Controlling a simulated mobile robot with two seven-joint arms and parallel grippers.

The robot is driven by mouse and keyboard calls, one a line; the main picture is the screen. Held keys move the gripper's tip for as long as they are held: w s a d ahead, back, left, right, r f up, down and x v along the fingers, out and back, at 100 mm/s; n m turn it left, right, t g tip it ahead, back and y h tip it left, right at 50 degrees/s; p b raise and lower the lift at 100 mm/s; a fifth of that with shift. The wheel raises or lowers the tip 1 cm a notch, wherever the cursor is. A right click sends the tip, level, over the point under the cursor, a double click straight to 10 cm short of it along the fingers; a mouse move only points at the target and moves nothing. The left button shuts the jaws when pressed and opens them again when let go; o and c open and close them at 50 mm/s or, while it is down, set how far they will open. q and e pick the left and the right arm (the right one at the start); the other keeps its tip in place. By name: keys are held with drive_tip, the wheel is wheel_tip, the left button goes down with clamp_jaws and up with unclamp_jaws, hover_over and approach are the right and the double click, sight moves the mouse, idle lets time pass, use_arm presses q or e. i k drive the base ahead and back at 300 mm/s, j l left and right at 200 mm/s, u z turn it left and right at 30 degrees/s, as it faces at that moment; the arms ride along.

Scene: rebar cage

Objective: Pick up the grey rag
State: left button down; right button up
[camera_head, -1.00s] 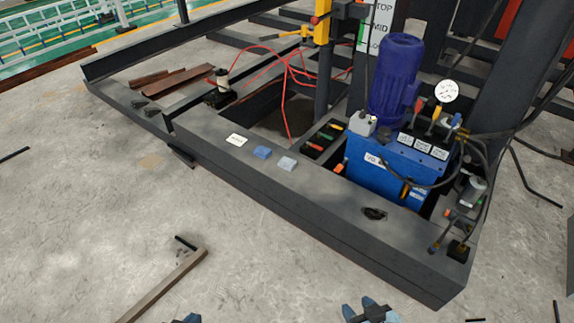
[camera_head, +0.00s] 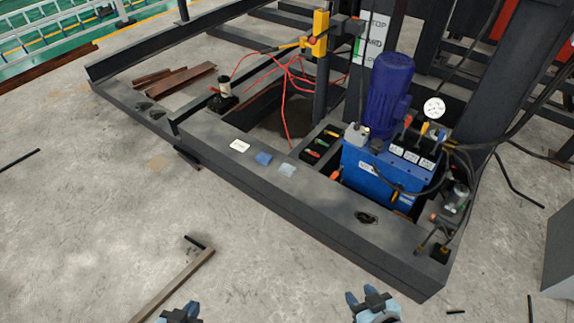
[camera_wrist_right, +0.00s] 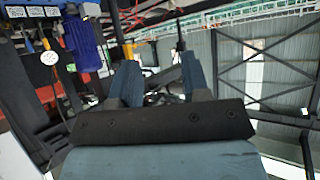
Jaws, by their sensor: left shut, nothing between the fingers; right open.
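The grey rag (camera_head: 287,170) is a small, light grey folded piece lying flat on top of the dark steel beam (camera_head: 215,153). A blue rag (camera_head: 263,158) lies just left of it, and a white piece (camera_head: 240,145) further left. My left gripper (camera_head: 182,312) is at the bottom edge, low in front of the beam, shut and empty. My right gripper (camera_head: 366,297) is at the bottom right of centre, open and empty, well apart from the rag. In the right wrist view its two fingers (camera_wrist_right: 160,80) stand apart with nothing between them.
A blue hydraulic unit (camera_head: 370,178) with a purple motor (camera_head: 390,92) stands behind the beam at right. A tray of coloured tools (camera_head: 322,143) sits behind the rag. A black crumpled thing (camera_head: 366,217) lies on the beam. A wooden strip (camera_head: 175,285) lies on the floor.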

sight(288, 170)
drive_tip(key=i+j, duration=0.15)
drive_tip(key=i, duration=0.35)
drive_tip(key=i+j+z, duration=0.1)
drive_tip(key=i, duration=0.35)
drive_tip(key=i+j, duration=0.2)
drive_tip(key=i, duration=0.3)
drive_tip(key=i+j+z, duration=0.1)
drive_tip(key=i, duration=0.4)
drive_tip(key=i+j, duration=0.25)
drive_tip(key=i, duration=0.2)
